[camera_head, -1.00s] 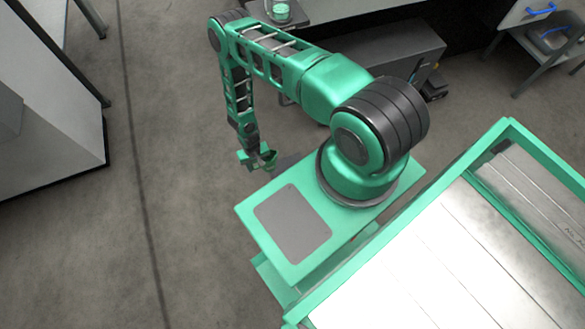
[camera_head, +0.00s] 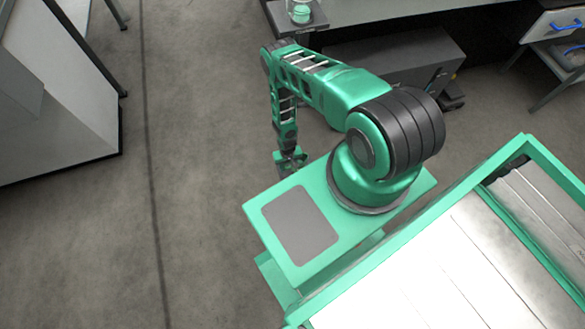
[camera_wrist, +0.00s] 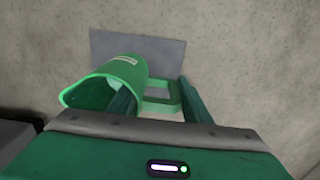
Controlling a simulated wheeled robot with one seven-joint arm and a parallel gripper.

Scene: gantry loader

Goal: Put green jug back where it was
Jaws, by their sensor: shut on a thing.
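The green jug (camera_wrist: 112,80) is in my gripper (camera_wrist: 158,92). In the wrist view it lies tilted, its open mouth toward the lower left and a pale label on its side. Its squarish handle (camera_wrist: 172,96) is on the right, between the two fingers. The left finger overlaps the jug's mouth and the right finger is beyond the handle. In the head view my gripper (camera_head: 290,160) hangs low beside my base, above the floor. The jug is too small there to tell from the green fingers.
A small stand (camera_head: 318,20) at the top holds a clear container with green in it (camera_head: 300,12). A long counter (camera_head: 400,10) runs to its right, with a dark grey box (camera_head: 400,60) below. A white cabinet (camera_head: 60,100) stands left. The floor between is clear.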

